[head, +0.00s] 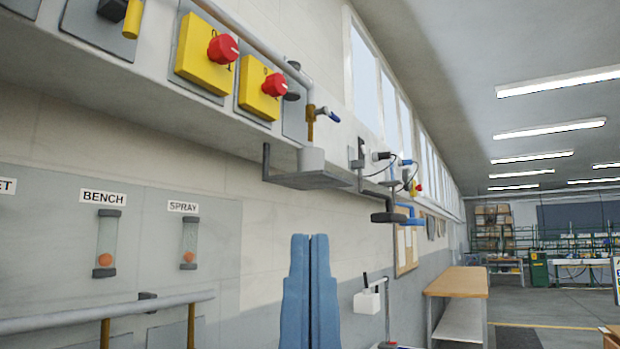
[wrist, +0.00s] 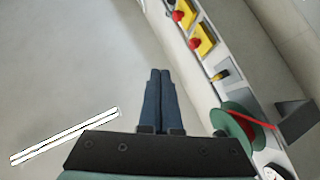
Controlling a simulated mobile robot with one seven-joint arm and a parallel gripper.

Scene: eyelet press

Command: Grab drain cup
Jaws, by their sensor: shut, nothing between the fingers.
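A small white cup-like piece (head: 311,159) sits on a grey bracket shelf (head: 310,181) on the wall rail, below a brass tap with a blue handle (head: 311,122). It looks like the drain cup, and I cannot make it out in the wrist view. My gripper (head: 309,238) has two blue fingers pressed together, pointing up, with nothing between them. It appears below the shelf in the head view, apart from the cup. The closed fingers also show in the wrist view (wrist: 160,73).
Yellow boxes with red knobs (head: 207,55) line the rail at upper left. BENCH and SPRAY sight tubes (head: 189,243) are on the lower wall, above a grey pipe (head: 110,315). A white box with a lever (head: 367,301) is right of my gripper. A wooden bench (head: 457,282) stands farther right.

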